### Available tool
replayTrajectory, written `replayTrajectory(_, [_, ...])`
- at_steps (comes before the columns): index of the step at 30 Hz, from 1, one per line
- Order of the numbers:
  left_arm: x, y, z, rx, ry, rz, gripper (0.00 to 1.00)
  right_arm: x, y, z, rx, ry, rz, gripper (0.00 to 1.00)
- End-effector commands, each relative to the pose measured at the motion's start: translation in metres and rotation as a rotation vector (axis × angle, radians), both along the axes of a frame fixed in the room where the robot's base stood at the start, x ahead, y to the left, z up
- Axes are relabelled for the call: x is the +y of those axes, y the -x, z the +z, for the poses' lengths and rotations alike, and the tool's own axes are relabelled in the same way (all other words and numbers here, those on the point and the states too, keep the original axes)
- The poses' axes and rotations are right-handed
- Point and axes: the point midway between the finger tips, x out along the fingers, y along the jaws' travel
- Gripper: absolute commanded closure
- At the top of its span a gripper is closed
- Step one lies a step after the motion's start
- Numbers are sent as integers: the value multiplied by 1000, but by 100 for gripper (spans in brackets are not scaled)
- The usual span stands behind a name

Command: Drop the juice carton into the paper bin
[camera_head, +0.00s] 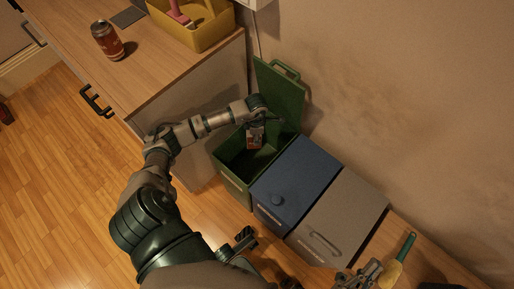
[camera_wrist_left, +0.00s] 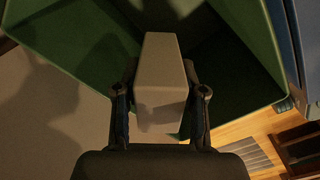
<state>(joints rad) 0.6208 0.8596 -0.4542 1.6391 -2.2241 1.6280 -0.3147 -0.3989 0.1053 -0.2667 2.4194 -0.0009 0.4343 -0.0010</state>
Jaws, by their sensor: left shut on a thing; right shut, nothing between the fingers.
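The juice carton (camera_head: 255,135) is held over the open green bin (camera_head: 232,172). In the left wrist view the carton (camera_wrist_left: 160,75) is a pale box between the two fingers of my left gripper (camera_wrist_left: 161,95), which is shut on it. Green bin walls (camera_wrist_left: 70,30) surround the carton in that view. The blue bin (camera_head: 300,180) beside the green one has its lid closed. I cannot read the bin labels, so I cannot tell which is the paper bin. My right gripper (camera_head: 368,272) is shut and empty at the bottom right.
The green lid (camera_head: 280,92) stands raised by the wall. A closed grey bin (camera_head: 340,210) adjoins the blue one. A wooden counter (camera_head: 150,60) at upper left holds a red can (camera_head: 107,40) and a yellow caddy (camera_head: 205,35). A green-handled yellow object (camera_head: 390,273) is beside my right gripper.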

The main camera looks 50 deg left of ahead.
Motion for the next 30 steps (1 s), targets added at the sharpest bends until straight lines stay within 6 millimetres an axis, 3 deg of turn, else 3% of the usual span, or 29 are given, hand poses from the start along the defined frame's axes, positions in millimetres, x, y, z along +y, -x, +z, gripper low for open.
replayTrajectory(5, [1, 0, 1, 0, 0, 1, 78, 0, 0, 1, -1, 0, 0, 100])
replayTrajectory(6, [0, 0, 0, 0, 0, 1, 52, 0, 0, 1, 0, 0, 0, 100])
replayTrajectory(9, [0, 0, 1, 0, 0, 1, 30, 0, -2, -1, 3, -1, 0, 100])
replayTrajectory(20, [-1, -1, 5, -2, -1, 1, 30, -2, 0, 4, -4, -2, -1, 100])
replayTrajectory(23, [0, -1, 17, -6, -1, 1, 30, -1, 1, 15, -16, 0, -1, 100])
replayTrajectory(30, [1, -2, 70, -12, -1, 0, 30, 0, 5, 64, -66, 0, -1, 100])
